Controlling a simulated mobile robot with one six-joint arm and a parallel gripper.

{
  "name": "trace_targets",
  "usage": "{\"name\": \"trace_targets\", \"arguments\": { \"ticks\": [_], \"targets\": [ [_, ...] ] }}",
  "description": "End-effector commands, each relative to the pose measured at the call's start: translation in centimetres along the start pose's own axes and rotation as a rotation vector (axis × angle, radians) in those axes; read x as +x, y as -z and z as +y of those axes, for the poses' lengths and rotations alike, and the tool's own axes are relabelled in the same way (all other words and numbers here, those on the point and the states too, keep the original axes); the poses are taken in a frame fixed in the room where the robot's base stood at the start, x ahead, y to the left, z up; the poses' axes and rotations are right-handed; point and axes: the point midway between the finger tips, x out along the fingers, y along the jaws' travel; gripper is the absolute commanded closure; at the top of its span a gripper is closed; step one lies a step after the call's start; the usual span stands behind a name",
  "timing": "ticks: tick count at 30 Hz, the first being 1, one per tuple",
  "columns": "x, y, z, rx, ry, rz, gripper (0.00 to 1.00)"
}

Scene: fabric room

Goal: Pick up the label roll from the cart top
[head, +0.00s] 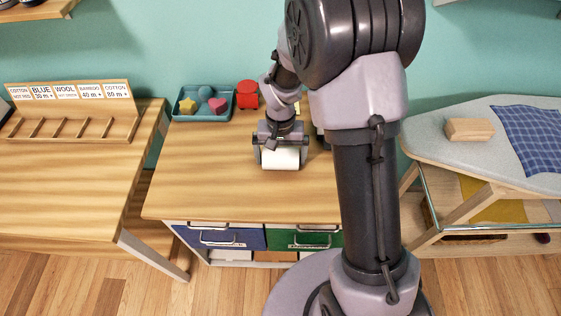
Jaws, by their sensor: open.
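The label roll (281,158) is a white cylinder on the wooden cart top (215,190), near its middle. My gripper (281,152) points down at the roll from above, with a finger on each side of it. The gripper is open. I cannot tell whether the fingers touch the roll. The upper part of the roll is hidden by the gripper.
A teal tray (173,117) with several colored shapes and a red object (247,94) stand at the back of the cart. A table with a label rack (75,112) is at left. An ironing board (448,153) with a wooden block (469,129) is at right. The cart's front left is clear.

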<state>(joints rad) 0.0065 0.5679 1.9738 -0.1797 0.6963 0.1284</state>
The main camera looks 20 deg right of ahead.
Motion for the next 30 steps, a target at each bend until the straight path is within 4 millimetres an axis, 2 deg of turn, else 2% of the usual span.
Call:
{"name": "trace_targets", "arguments": {
  "ticks": [3,12,13,22,30],
  "targets": [
    [-0.3,0.0,0.0,0.000,0.000,0.001,0.00],
    [-0.3,0.0,0.0,-0.001,0.000,0.001,0.59],
    [-0.3,0.0,0.0,-0.001,0.000,0.002,0.61],
    [-0.9,0.1,0.0,-0.001,0.000,0.002,0.61],
    [-4.4,-0.2,0.1,-0.001,0.000,0.000,0.61]
  ]
}}
